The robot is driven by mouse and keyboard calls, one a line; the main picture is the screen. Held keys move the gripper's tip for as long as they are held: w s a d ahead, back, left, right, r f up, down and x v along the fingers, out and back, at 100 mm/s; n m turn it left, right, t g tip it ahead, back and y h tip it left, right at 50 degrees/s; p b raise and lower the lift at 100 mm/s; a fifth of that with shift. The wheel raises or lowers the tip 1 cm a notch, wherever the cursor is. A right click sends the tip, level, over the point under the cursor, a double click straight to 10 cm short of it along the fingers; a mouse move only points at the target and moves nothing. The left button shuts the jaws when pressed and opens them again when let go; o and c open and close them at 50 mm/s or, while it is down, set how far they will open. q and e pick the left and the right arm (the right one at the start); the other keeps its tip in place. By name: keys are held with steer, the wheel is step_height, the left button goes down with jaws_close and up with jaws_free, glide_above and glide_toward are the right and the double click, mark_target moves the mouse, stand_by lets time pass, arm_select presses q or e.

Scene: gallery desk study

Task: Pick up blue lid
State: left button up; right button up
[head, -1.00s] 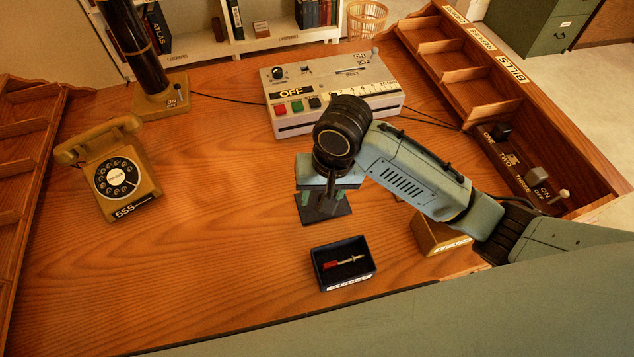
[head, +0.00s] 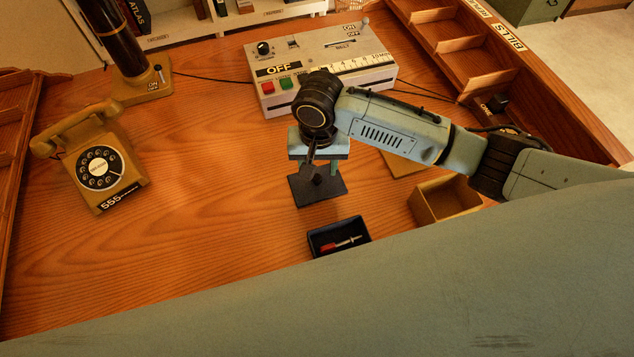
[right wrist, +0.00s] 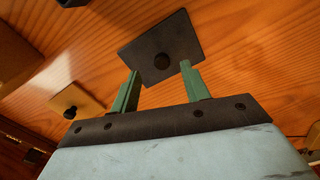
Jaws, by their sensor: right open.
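The blue lid (head: 306,192) is a very dark, flat square plate with a small round knob in its middle. It appears to lie on the desk in the head view, behind the dark blue box (head: 314,245). It also shows in the right wrist view (right wrist: 158,38). My right gripper (head: 319,166) is just above the lid, pointing down. Its two green fingers are open in the right wrist view (right wrist: 160,70), with the knob seen between their tips. I cannot tell whether they touch it. My left gripper is not in view.
The dark blue box holds a red-handled tool (head: 342,243). An open yellow box (head: 436,211) and a yellow lid (head: 403,164) lie to the right. A switch console (head: 330,62) stands behind, a yellow telephone (head: 98,165) at left. The desk between is clear.

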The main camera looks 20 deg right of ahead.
mark_target(317, 177)
steer(key=f+b, duration=0.1)
steer(key=f, duration=0.3)
steer(key=shift+w+f, duration=0.15)
steer(key=shift+w, duration=0.05)
steer(key=shift+c, duration=0.5)
jaws_close()
